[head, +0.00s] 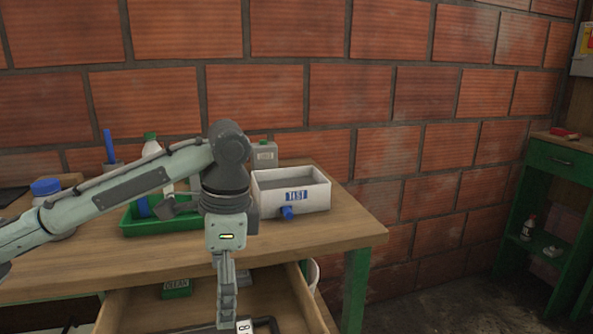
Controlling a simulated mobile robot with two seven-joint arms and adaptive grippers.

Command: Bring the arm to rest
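My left arm comes in from the left over the wooden table. It bends down at the wrist, so my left gripper (227,312) points straight down in front of the table edge, over an open drawer (150,305). The fingers show nearly edge-on, and I cannot tell whether they are apart or closed. A dark handle-like thing with a white tag marked 8 (244,327) is just right of the fingertips at the bottom edge. I cannot tell whether the gripper touches it. My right gripper is not in view.
On the table (345,228) are a green tray (165,226), a white box labelled TEST (318,193), a grey canister (264,153) and a blue-lidded jar (46,187). The drawer holds a green CLEAN box (176,288). A green cabinet (548,185) stands right; the floor between is clear.

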